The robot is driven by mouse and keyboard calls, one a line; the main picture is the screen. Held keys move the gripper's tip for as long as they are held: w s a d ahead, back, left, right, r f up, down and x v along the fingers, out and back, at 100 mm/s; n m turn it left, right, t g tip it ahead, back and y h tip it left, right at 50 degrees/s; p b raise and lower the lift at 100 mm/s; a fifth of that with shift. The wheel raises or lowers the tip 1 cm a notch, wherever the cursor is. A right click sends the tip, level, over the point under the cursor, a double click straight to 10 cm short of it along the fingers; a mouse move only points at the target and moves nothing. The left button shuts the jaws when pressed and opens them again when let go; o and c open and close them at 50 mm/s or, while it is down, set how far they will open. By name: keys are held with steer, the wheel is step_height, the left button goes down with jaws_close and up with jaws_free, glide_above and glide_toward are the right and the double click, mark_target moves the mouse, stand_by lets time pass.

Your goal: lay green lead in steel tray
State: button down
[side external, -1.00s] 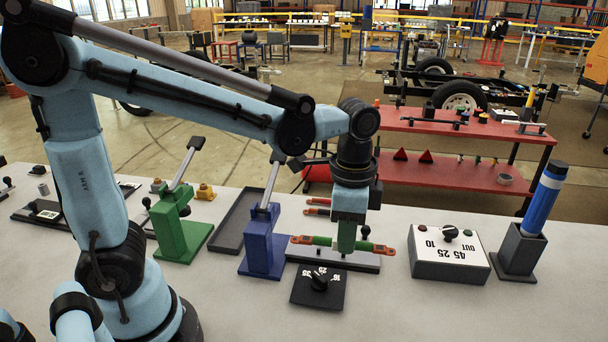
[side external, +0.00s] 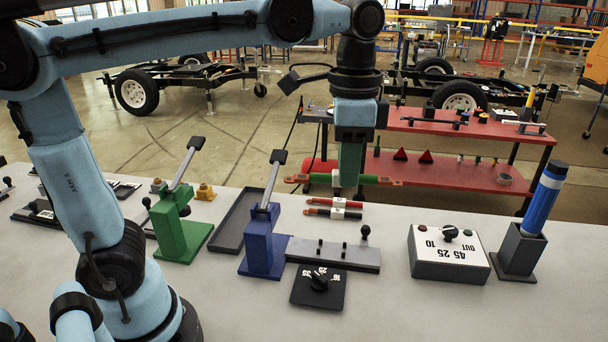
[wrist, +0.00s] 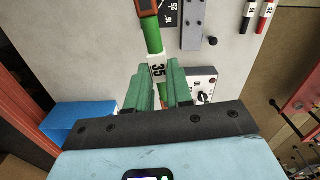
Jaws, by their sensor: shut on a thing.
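The green lead (side external: 372,180), with orange-red ends, is held level above the far part of the bench in the side view. My gripper (side external: 350,180) is shut around its middle. In the wrist view the lead (wrist: 150,35) runs away between the green fingers, with a white "35" label near them. The dark grey shallow tray (side external: 234,224), which looks like the steel tray, lies on the bench left of the blue lever stand. It looks empty, though the stand hides part of it. My gripper is well to its right and higher.
A red lead (side external: 322,202) and a black lead (side external: 318,211) lie below my gripper. The grey pegged block (side external: 335,256) is bare in front. The blue lever stand (side external: 262,245) rises between there and the tray; a green lever stand (side external: 176,235) stands left of it.

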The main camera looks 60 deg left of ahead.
steer(key=w+a+n, duration=0.1)
steer(key=a+n, duration=0.7)
steer(key=a, duration=0.9)
steer(key=n, duration=0.8)
glide_above(243, 217)
steer(key=shift+f, duration=11.8)
steer(key=c, duration=1.5)
jaws_free()
steer(key=shift+f, duration=0.15)
steer(key=o, duration=0.5)
